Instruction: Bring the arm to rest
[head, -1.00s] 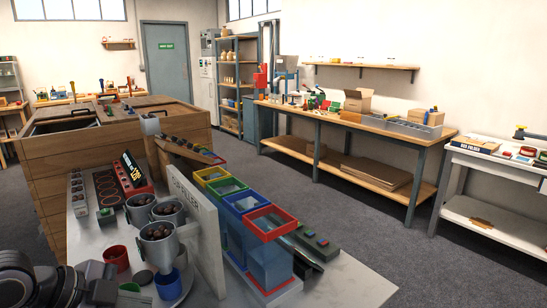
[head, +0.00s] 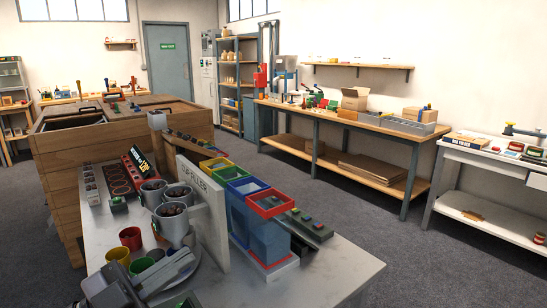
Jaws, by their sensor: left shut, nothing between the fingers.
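My left gripper (head: 176,268) is in the lower left of the head view, low over the grey worktop. It is shut and empty, its fingers pointing right, in front of the cup filler (head: 207,210). The filler has an upright lettered panel and metal hoppers (head: 172,223) of chestnuts. A red cup (head: 130,238), a yellow cup (head: 118,256) and a green cup (head: 141,266) stand just behind and left of the gripper. The gripper covers part of the round base under the hoppers. My right gripper is not in view.
Behind the panel stands a row of bins with coloured rims, the red-rimmed one (head: 270,204) nearest. A button strip (head: 305,225) lies to their right. The worktop's front right (head: 320,268) is clear. A wooden cabinet (head: 60,160) stands at left, a long workbench (head: 400,133) at right.

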